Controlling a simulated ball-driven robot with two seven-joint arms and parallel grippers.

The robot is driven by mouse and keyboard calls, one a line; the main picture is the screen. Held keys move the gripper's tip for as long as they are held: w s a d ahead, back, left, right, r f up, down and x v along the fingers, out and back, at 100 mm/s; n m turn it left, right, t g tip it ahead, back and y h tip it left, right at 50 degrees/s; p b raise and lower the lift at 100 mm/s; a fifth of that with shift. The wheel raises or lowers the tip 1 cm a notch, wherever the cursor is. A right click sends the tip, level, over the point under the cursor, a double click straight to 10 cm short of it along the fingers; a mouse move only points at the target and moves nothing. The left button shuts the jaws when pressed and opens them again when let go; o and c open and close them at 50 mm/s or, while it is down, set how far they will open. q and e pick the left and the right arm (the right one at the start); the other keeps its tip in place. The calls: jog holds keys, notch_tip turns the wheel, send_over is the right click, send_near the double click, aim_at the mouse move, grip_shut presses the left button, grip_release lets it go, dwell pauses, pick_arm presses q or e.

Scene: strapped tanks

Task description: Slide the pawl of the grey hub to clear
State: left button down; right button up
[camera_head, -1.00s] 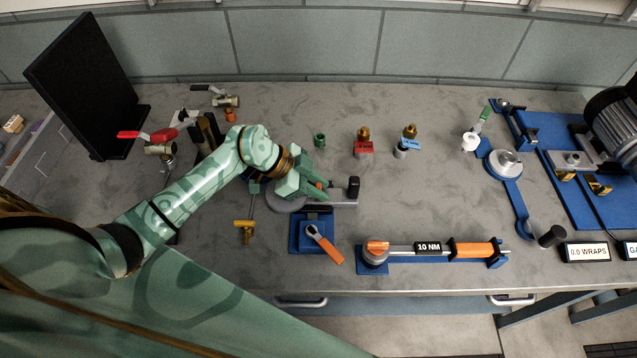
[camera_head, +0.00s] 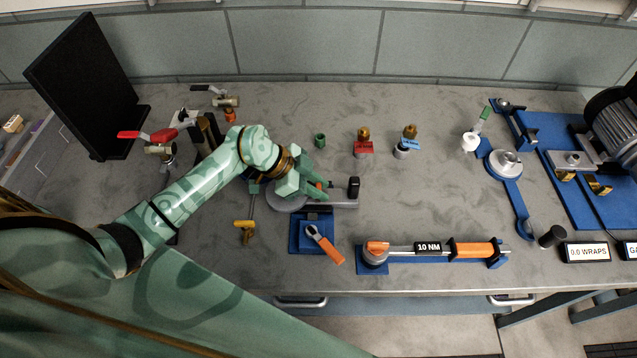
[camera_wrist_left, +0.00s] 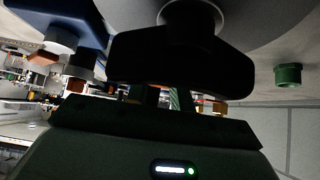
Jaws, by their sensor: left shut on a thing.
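The grey hub (camera_head: 283,203) is a flat round grey body on the bench, left of centre in the head view, with a grey arm (camera_head: 343,204) reaching right. My left gripper (camera_head: 325,189) is over the hub's right side, shut on a small part with a reddish bit (camera_head: 319,185) showing at the fingers. This part appears to be the pawl; the fingers hide most of it. In the left wrist view, a dark shape (camera_wrist_left: 180,65) fills the middle, and I cannot tell the pawl there. My right gripper is not in view.
A black upright knob (camera_head: 354,187) stands close right of the fingers. A blue block with an orange lever (camera_head: 325,244) lies in front, with an orange-handled torque wrench (camera_head: 472,249) to its right. A green fitting (camera_head: 320,140) stands behind. A black screen (camera_head: 80,85) is at left.

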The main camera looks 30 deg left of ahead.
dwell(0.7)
pick_arm(q)
jog(key=shift+w+d+p, duration=0.35)
jog(key=shift+d+p, duration=0.1)
jog(key=shift+d, duration=0.25)
jog(key=shift+w+d+p, duration=0.3)
jog(key=shift+d+p, duration=0.1)
jog(key=shift+d, duration=0.3)
jog(key=c, duration=1.1)
grip_release()
jog(key=p+v, duration=0.2)
jog(key=v, duration=1.4)
jog(key=shift+r, duration=0.15)
